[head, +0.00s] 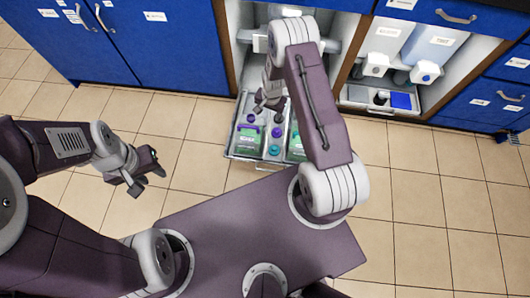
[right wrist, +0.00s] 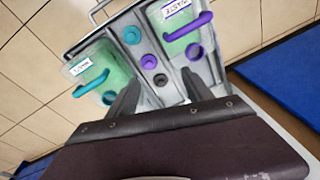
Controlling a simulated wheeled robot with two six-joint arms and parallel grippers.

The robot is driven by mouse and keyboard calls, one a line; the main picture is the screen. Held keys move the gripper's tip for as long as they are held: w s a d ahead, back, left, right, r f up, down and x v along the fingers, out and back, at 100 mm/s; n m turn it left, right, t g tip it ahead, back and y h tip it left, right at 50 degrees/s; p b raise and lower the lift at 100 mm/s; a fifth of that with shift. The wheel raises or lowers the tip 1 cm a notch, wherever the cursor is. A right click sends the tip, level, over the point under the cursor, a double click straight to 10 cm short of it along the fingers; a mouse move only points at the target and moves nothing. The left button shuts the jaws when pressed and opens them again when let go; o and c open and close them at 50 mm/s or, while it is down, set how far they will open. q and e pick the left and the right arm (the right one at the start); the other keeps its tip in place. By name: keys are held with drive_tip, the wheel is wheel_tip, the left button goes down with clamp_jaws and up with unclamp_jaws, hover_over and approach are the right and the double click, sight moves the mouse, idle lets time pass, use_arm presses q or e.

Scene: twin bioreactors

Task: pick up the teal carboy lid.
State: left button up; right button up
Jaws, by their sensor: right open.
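The teal carboy lid (head: 274,150) lies on the middle strip of a pulled-out drawer, and it also shows in the right wrist view (right wrist: 132,34). A purple lid (right wrist: 149,61) lies beside it, closer to my right gripper. My right gripper (head: 268,112) is open and empty above the drawer's inner part. Its two dark fingers (right wrist: 160,98) point at the middle strip, apart from the teal lid. My left gripper (head: 148,181) is open and empty over the floor, far left of the drawer.
Two green carboys stand in the drawer (right wrist: 72,52), one with a teal handle (right wrist: 90,83), one with a purple handle (right wrist: 188,25). A small dark round piece (right wrist: 161,79) lies on the strip. Blue cabinets (head: 150,50) flank the opening. Tiled floor is clear at left.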

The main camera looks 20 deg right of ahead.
drive_tip(key=s+f+g+b, duration=0.1)
drive_tip(key=s+f+b, duration=0.2)
drive_tip(key=f, duration=0.7)
drive_tip(key=b, duration=0.2)
hover_over(274, 148)
drive_tip(key=shift+m+g, duration=0.3)
drive_tip(key=shift+g, duration=0.1)
drive_tip(key=f, duration=0.4)
drive_tip(key=shift+s+f, duration=0.25)
drive_tip(key=shift+f, duration=0.1)
use_arm(q)
wheel_tip(274, 148, down, 8)
drive_tip(key=shift+r, duration=0.15)
use_arm(e)
drive_tip(key=shift+d+r, duration=0.1)
wheel_tip(274, 148, down, 4)
drive_tip(key=shift+f+b, duration=0.1)
drive_tip(key=shift+b, duration=1.05)
wheel_tip(274, 148, down, 5)
drive_tip(key=b, duration=0.4)
drive_tip(key=shift+w, duration=0.15)
use_arm(q)
wheel_tip(274, 148, down, 7)
drive_tip(key=shift+r, duration=0.2)
use_arm(e)
drive_tip(key=shift+r, duration=0.2)
drive_tip(key=c, duration=1.1)
